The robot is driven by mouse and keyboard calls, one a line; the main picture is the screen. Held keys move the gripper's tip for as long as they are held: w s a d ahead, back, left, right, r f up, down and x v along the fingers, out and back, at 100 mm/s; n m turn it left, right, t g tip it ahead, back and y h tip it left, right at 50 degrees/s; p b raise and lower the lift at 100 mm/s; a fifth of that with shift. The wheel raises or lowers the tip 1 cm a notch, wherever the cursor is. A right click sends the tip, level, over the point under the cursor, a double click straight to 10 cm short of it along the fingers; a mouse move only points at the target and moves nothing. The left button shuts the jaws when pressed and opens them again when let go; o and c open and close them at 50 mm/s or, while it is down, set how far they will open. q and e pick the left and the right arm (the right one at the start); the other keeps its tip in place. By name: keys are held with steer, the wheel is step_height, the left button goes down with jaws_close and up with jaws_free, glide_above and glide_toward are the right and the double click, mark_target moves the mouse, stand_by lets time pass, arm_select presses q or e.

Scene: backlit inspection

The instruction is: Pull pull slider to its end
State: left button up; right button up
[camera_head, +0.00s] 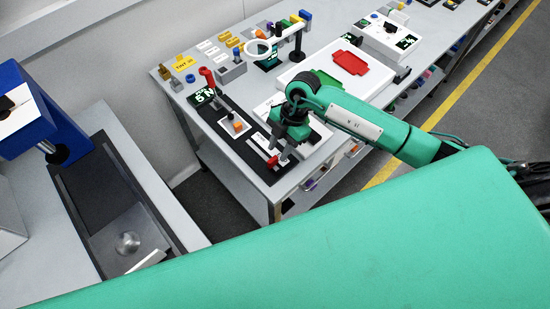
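The pull slider appears to be the small fixture on the long black base (254,158) at the table's near left corner. A pale plate (260,143) and a small red part (272,161) show at its near end. My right gripper (279,154) points down over this end, with its fingertips at or just beside the red part. Whether the fingers touch or grip it is too small to tell. The gripper hides part of the slider. My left gripper is not in view.
A "5 N" display (203,97) and a red-topped post (207,77) stand at the base's far end. An orange piece (238,125) sits midway. A ring magnifier (261,49) and a white tray with a red part (350,62) lie behind. A blue machine (35,115) stands left.

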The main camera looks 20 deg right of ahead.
steer(key=b+v, duration=0.2)
steer(key=v, duration=0.6)
steer(key=shift+d+r, duration=0.2)
steer(key=shift+r, duration=0.05)
